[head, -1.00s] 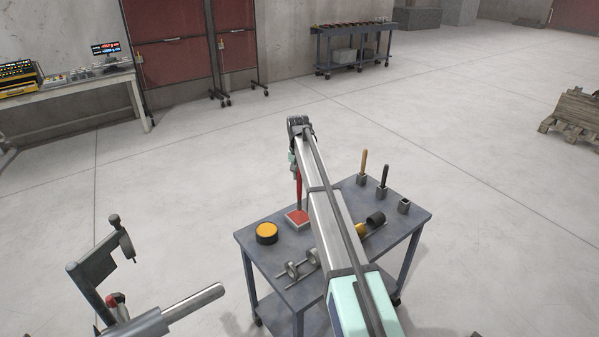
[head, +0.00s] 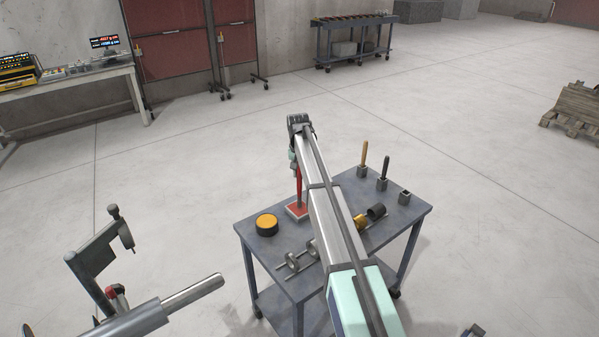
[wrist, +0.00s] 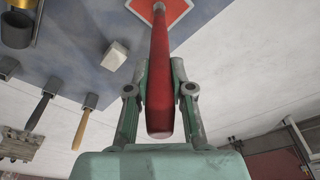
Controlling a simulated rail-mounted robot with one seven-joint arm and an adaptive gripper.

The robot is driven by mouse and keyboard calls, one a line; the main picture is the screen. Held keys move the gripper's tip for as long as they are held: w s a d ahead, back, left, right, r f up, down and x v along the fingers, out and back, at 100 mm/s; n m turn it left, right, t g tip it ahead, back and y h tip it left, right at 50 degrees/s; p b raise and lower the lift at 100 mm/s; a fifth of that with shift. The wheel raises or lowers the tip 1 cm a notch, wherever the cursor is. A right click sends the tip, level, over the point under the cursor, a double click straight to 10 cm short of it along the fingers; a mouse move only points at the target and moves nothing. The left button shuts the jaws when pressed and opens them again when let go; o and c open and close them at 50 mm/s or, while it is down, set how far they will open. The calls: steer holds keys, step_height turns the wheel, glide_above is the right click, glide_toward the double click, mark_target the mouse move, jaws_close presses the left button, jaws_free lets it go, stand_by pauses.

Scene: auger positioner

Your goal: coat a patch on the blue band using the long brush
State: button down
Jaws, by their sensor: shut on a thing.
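My gripper (wrist: 160,82) is shut on the red handle of a long brush (wrist: 160,65). In the head view the brush (head: 299,187) hangs upright below my gripper (head: 293,165). Its lower end is at a shallow square tray with a red surface (head: 296,211), on the cart. The wrist view also shows the red tray (wrist: 176,9) at the brush's far end. I cannot tell whether the bristles touch the red surface. No blue band can be made out. A grey shaft (head: 190,294) on a fixture stands at the lower left.
The grey cart (head: 268,262) also carries a yellow-topped round tin (head: 266,224), metal rings on a rod (head: 292,262), a dark cylinder (head: 376,211), and holders with a tan handle (head: 364,153) and a black handle (head: 385,167). Open floor surrounds the cart.

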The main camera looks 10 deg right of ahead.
steer(key=shift+f, duration=0.55)
stand_by(1.5)
steer(key=shift+r, duration=0.1)
steer(key=shift+r+p, duration=1.55)
steer(key=shift+r, duration=1.9)
